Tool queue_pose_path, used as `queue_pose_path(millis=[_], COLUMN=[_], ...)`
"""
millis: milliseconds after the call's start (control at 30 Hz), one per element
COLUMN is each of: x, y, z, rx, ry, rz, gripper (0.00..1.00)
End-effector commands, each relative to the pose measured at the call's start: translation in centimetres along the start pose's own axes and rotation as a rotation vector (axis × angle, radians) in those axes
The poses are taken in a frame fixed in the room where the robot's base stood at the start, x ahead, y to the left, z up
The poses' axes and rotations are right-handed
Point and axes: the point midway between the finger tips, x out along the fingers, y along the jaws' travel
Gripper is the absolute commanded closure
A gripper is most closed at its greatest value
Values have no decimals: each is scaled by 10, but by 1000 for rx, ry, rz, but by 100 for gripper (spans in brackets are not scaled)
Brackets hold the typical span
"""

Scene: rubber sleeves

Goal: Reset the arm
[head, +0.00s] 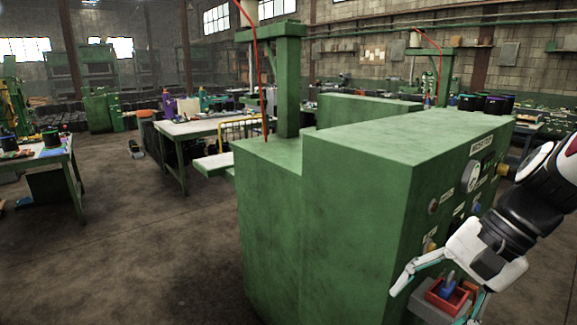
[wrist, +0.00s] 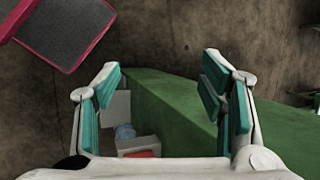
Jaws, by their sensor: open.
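My gripper (head: 434,304) is at the lower right of the head view, in front of the green machine (head: 345,180) and beside its control panel. In the wrist view my gripper (wrist: 160,88) has its two teal-padded fingers wide apart, with nothing held between them. The fingers point down past the machine's green side (wrist: 175,108). A small red tray (head: 446,298) with a blue item (head: 449,283) shows behind the fingers in the head view. A pale ledge with a blue round thing (wrist: 125,132) shows low in the wrist view, partly hidden by my gripper.
The panel has knobs and a gauge (head: 473,171) close to my arm. A pink-edged grey mat or tray (wrist: 66,28) is at the wrist view's upper left. Open floor (head: 130,230) lies left of the machine.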

Motion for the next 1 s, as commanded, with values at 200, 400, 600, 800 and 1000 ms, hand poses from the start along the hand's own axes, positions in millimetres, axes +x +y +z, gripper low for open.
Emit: queue_pose_path(millis=[200, 400, 600, 800, 1000], x=[-15, -33, -48, -53, -53], y=[6, 12, 16, 16, 16], z=[42, 67, 80, 83, 83], rx=[-337, -629, -826, -890, -890], ry=[207, 406, 553, 603, 603], rz=[150, 247, 296, 311, 312], gripper=[36, 36, 36, 36, 36])
